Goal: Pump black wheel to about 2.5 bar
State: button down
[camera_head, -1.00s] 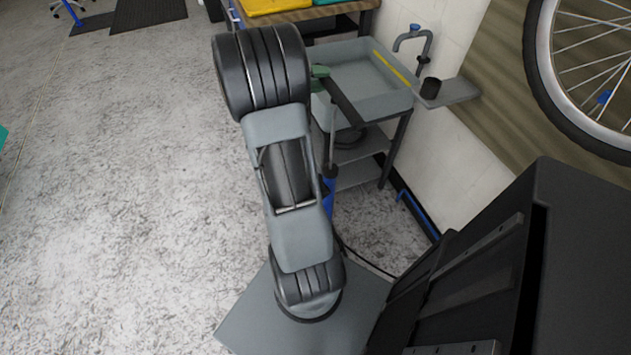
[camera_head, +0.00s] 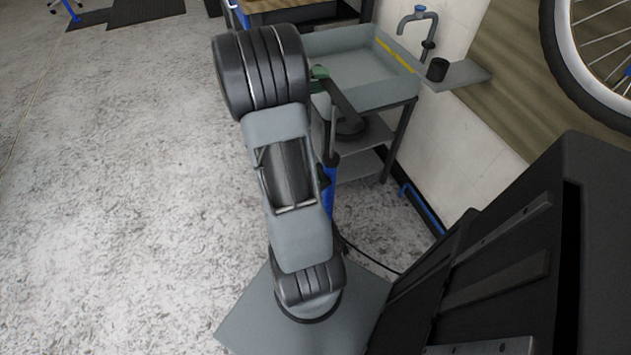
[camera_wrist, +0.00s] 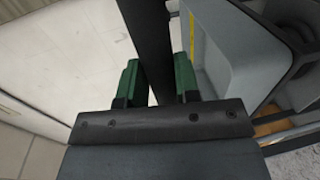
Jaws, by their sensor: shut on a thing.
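A floor pump stands in front of the sink, with a blue barrel (camera_head: 330,190), a thin upright rod and a black bar handle (camera_head: 342,102). My gripper (camera_head: 320,73) has green fingers and is shut on the handle, mostly behind my arm in the head view. In the wrist view the handle (camera_wrist: 150,40) runs between the two green fingers of my gripper (camera_wrist: 157,82). A spoked wheel with a black tyre (camera_head: 562,70) is partly visible at the upper right; I cannot tell whether it is the task's wheel. No pressure gauge is readable.
A grey sink (camera_head: 350,70) on a legged stand is just behind the pump, with a tap (camera_head: 420,20) and a shelf bearing a black cup (camera_head: 437,69). A dark cable (camera_head: 370,258) lies on the floor at the pump's right. The floor at left is clear.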

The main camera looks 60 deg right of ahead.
notch_tip(320, 180, down, 20)
jog(key=b, duration=1.7)
notch_tip(320, 180, up, 27)
jog(key=p, duration=1.6)
jog(key=shift+p, duration=0.4)
notch_tip(320, 180, down, 26)
jog(key=f+b, duration=0.1)
jog(key=b, duration=2.1)
notch_tip(320, 180, up, 27)
jog(key=p, duration=1.7)
